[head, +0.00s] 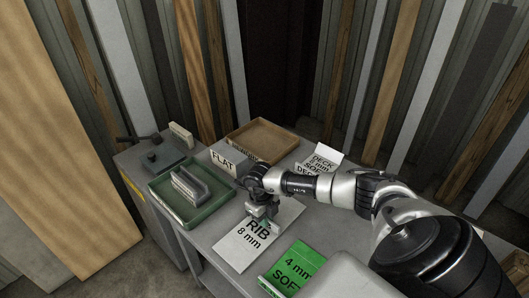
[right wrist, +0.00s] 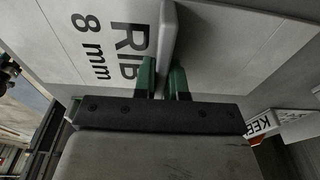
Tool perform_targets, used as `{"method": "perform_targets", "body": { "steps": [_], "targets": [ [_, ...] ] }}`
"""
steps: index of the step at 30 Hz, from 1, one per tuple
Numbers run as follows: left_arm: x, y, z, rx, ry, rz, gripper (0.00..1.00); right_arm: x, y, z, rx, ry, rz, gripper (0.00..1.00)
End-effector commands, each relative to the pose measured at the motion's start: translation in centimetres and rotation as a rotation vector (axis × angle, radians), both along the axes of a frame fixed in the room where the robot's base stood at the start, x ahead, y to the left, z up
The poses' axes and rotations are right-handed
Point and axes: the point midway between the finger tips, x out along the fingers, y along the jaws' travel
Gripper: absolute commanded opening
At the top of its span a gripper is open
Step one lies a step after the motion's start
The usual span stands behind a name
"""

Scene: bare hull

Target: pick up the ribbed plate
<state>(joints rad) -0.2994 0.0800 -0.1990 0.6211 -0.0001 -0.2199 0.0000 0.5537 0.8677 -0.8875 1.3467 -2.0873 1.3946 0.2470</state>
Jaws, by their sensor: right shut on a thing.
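The plate's edge stands up between the fingers next to the card's lettering. Its ribs cannot be made out, and I cannot tell whether it touches the bench. In the head view the gripper hides most of it. My left gripper is not in view.
A "FLAT" block (head: 222,157), a brown tray (head: 262,121) and a "DECK" card (head: 322,157) lie behind. A green "4 mm" card (head: 291,268) lies in front. Ribbed walls close off the back.

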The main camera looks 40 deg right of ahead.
Motion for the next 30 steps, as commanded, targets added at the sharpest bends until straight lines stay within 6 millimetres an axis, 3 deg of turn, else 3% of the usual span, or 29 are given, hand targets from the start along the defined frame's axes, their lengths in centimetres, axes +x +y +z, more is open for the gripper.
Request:
{"method": "perform_targets", "body": {
  "steps": [11,22,30],
  "targets": [
    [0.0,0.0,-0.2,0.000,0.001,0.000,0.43,0.2,-0.1,0.6,0.000,-0.006,-0.002,0.00],
    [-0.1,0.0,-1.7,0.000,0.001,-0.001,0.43,0.1,-0.2,4.3,-0.001,-0.006,0.000,0.00],
    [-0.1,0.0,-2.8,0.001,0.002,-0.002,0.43,-3.8,-2.4,6.6,-0.005,-0.003,0.000,0.00]
  ]
}}
